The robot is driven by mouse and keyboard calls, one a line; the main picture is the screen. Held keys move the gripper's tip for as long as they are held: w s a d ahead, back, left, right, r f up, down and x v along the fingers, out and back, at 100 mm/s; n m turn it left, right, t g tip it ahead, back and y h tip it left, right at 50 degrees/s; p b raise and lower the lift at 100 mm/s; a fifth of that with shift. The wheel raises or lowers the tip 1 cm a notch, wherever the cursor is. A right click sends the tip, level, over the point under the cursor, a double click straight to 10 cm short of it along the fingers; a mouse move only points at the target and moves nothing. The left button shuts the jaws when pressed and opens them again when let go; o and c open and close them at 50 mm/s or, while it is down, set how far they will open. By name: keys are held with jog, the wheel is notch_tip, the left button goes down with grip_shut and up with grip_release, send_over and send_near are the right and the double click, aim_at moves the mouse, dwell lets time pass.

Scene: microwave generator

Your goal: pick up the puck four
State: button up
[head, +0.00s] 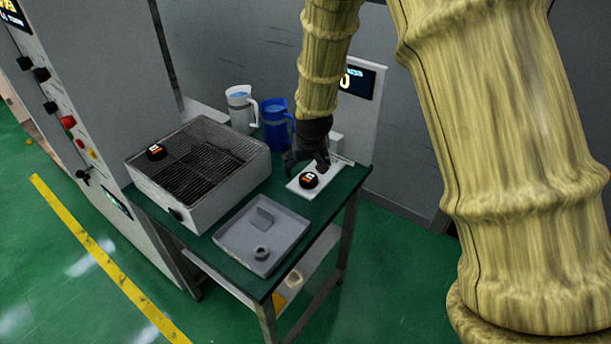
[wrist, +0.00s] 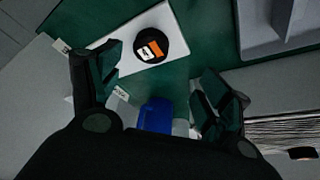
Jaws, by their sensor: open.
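A black puck (head: 309,181) with an orange and white label sits on the white plate of a scale (head: 330,185) at the right of the green table. It also shows in the wrist view (wrist: 150,46), ahead of my fingers; its number is too small to read. A second black and orange puck (head: 156,152) lies on the grated top of the grey box at left, and I cannot tell which one is four. My gripper (head: 307,164) is open and empty, just above and behind the scale puck. Its fingers (wrist: 160,78) are spread apart, not around the puck.
A grey tray (head: 253,248) with an upright block and a ring stands at the front of the table (head: 333,208). The grated box (head: 186,201) fills the left. A white jug (head: 240,110) and a blue jug (head: 276,122) stand behind. The scale's display (head: 360,82) rises at the back right.

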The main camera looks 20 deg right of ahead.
aim_at(308, 178)
jog(key=f, duration=0.1)
jog(key=w+d+f, duration=0.1)
jog(key=f+p, duration=0.1)
jog(key=f, duration=0.1)
jog(key=shift+w+d, duration=0.2)
jog(key=shift+w, duration=0.1)
jog(key=shift+s+r, duration=0.15)
jog(key=shift+s, duration=0.1)
jog(key=shift+w+p+x, duration=0.25)
jog(key=shift+p+x, duration=0.65)
jog(key=shift+x, duration=0.5)
jog(key=shift+p+x, duration=0.45)
jog(key=shift+x, duration=0.7)
jog(key=shift+d, duration=0.15)
jog(key=c, duration=1.2)
